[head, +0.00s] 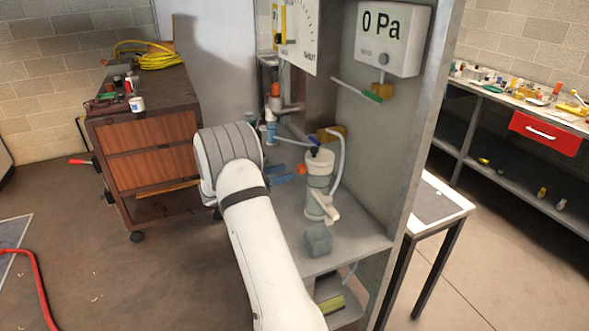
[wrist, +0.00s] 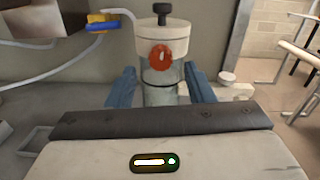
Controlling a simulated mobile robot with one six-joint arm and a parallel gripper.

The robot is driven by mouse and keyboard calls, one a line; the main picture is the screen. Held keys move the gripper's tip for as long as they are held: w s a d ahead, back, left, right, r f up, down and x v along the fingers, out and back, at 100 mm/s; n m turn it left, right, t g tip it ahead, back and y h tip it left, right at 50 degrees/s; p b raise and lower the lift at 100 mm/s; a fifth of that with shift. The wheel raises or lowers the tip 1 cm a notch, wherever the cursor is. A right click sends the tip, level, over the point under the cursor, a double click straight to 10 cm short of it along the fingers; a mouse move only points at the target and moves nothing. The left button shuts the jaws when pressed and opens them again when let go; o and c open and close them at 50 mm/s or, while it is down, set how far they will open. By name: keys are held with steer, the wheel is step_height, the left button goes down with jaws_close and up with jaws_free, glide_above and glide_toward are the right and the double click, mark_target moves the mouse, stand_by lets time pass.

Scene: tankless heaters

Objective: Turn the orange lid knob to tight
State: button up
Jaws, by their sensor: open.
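The orange lid knob (wrist: 160,57) is on the near side of the pale lid of an upright canister (wrist: 163,36). It shows small in the head view (head: 302,169), on the left of the canister (head: 320,185). My gripper (wrist: 159,70) is open, with one blue finger on each side below the knob in the wrist view. No contact between the fingers and the knob is visible. In the head view, blue finger parts (head: 284,178) show just left of the knob, and my wrist hides the rest. Any tightness marking is too small to read.
The canister stands on a grey cabinet shelf (head: 345,243) with a grey block (head: 318,240) in front. A clear hose (head: 340,150) runs beside it. A display (head: 390,38) reading 0 Pa hangs on the right wall. A yellow-and-blue valve (wrist: 102,22) is at the left.

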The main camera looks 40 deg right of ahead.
mark_target(298, 169)
steer(key=shift+s+d+p, duration=0.15)
steer(key=shift+s+d, duration=0.1)
steer(key=shift+d, duration=0.9)
steer(key=shift+s+d+p, duration=0.15)
steer(key=shift+s+d, duration=0.05)
steer(key=shift+d, duration=0.95)
steer(key=shift+c, duration=0.2)
steer(key=c, duration=0.9)
steer(key=shift+c, duration=0.3)
